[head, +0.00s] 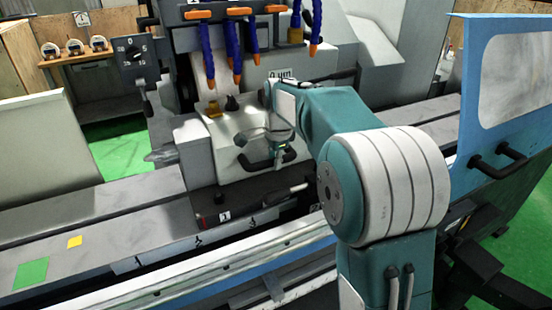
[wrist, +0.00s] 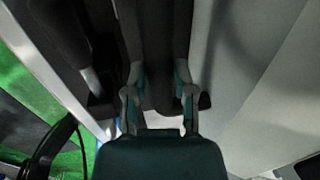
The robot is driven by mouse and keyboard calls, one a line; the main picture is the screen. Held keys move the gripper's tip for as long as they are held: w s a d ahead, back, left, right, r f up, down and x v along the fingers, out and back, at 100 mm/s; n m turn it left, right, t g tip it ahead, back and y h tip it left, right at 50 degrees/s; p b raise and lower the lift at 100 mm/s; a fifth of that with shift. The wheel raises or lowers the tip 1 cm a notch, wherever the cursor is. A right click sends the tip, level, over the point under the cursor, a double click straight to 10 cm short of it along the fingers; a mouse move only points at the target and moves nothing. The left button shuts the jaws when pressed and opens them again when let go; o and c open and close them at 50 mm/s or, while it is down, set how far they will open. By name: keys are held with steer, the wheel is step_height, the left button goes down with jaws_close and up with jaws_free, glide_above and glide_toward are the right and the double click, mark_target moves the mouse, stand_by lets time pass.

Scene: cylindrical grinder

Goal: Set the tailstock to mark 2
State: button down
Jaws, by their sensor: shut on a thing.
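The tailstock (head: 213,158) is a pale grey housing on the dark machine bed, left of my arm in the head view. A black bow handle (head: 254,165) sticks out of its front. My gripper (head: 279,147) is at the right part of this handle, partly hidden by my own wrist. In the wrist view my gripper (wrist: 160,98) has its fingers on either side of a dark bar (wrist: 158,60), shut on it. A dark base block (head: 232,202) with a small white label (head: 224,216) lies under the tailstock. Dark marks (head: 197,238) run along the bed's front face; their numbers are too small to read.
A light-tipped lever (head: 290,191) lies on the base block. Blue hoses with orange tips (head: 237,78) hang above the tailstock. A blue-framed door (head: 510,90) stands at the right. The bed (head: 125,205) is clear to the left, with green and yellow patches (head: 32,273).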

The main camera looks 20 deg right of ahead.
mark_target(263, 162)
steer(key=shift+s+a, duration=0.2)
steer(key=shift+a, duration=1.15)
steer(key=shift+c, duration=2.2)
jaws_free()
steer(key=shift+a, duration=0.2)
steer(key=shift+d, duration=0.4)
steer(key=shift+r, duration=0.3)
step_height(263, 162, up, 11)
steer(key=s, duration=0.2)
steer(key=shift+d, duration=0.1)
